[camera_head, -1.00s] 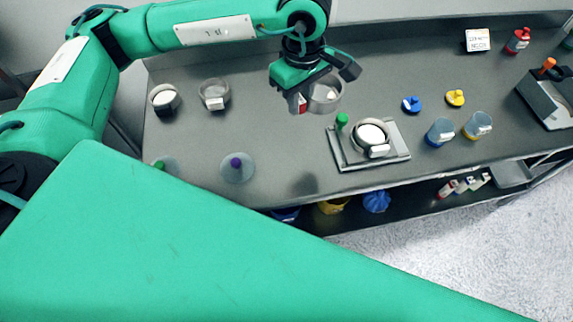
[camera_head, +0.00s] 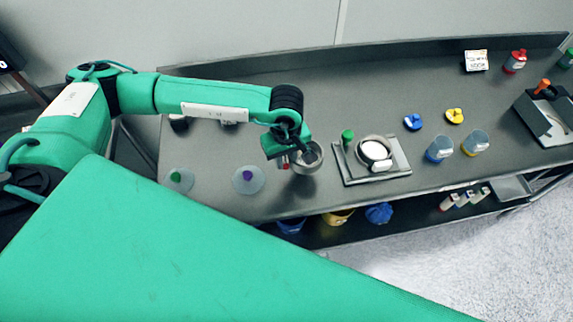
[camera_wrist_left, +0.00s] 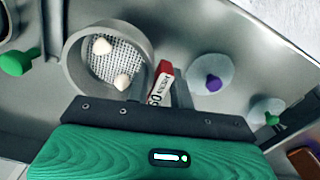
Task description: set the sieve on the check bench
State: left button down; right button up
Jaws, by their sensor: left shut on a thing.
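My left gripper (camera_head: 290,160) is shut on a round grey sieve (camera_head: 307,158) by its side, where a red-and-white label shows. In the left wrist view the sieve (camera_wrist_left: 68,72) has a mesh floor with two pale lumps on it. The gripper's fingers (camera_wrist_left: 165,92) are beside its rim at the label. The sieve is over the front part of the grey bench (camera_head: 300,90), left of a square tray; I cannot tell whether it touches the bench. My right gripper is not in view.
Clear discs with purple (camera_head: 247,175) and green (camera_head: 175,177) knobs lie left. Beakers (camera_head: 439,149) (camera_head: 474,142) stand right. The bench behind the sieve is largely clear.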

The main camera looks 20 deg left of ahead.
pick_arm(q)
jog(key=shift+f, duration=0.9)
notch_tip(320, 180, down, 4)
jog(key=shift+f+p, duration=0.1)
jog(key=shift+p, duration=0.75)
jog(key=shift+f, duration=0.1)
jog(key=shift+f, duration=0.1)
jog(key=shift+f+b, duration=0.1)
jog(key=shift+b, duration=0.2)
jog(key=c, duration=1.2)
grip_release()
jog(key=shift+c, duration=0.2)
